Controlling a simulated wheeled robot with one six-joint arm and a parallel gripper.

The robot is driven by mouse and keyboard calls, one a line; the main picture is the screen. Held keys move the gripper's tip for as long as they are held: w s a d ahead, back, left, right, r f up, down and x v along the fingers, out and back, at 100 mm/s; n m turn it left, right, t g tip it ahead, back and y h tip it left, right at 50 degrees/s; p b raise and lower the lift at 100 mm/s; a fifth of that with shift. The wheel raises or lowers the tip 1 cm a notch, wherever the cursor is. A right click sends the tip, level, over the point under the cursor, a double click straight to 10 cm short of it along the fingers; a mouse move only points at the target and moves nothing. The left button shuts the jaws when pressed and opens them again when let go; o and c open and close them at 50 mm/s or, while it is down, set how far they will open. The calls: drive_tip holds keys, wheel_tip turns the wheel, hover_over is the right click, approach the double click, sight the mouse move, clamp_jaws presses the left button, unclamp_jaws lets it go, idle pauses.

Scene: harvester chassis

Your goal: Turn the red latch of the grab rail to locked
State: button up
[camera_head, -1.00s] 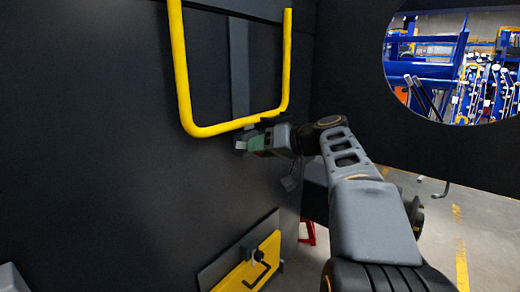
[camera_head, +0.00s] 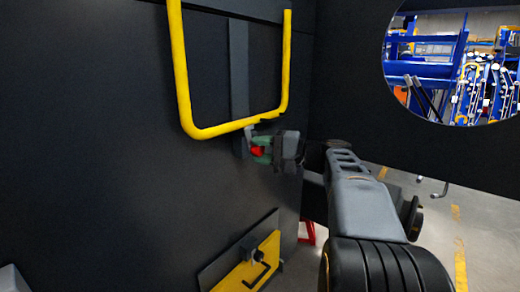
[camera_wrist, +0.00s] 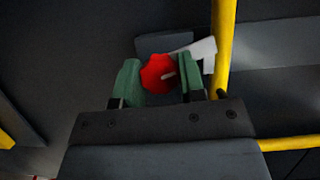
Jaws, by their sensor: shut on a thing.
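In the head view the red latch (camera_head: 257,151) shows small between the fingertips of my gripper (camera_head: 260,149). The yellow grab rail (camera_head: 233,125) is a U shape on the dark wall, its bottom bar just above my gripper. In the wrist view the rail (camera_wrist: 224,45) is right of the latch. A pale plate (camera_wrist: 203,52) shows behind the right finger.
A grey upright strip (camera_head: 239,70) runs behind the rail. Lower down, a yellow panel with a black handle (camera_head: 250,265) is on the wall. A round opening (camera_head: 452,65) at upper right shows blue racks. The floor (camera_head: 440,230) at right is mostly open.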

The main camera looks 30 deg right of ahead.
drive_tip(key=shift+m+t+y, duration=0.3)
drive_tip(key=shift+m+t, duration=0.2)
drive_tip(key=shift+m, duration=1)
drive_tip(key=shift+f+m, duration=0.1)
drive_tip(key=shift+m, duration=0.2)
drive_tip(key=o, duration=0.9)
drive_tip(key=shift+o, duration=0.2)
drive_tip(key=v, duration=1.3)
drive_tip(key=shift+s+d+f, duration=0.15)
drive_tip(key=shift+s+d, duration=0.1)
drive_tip(key=shift+d, duration=0.05)
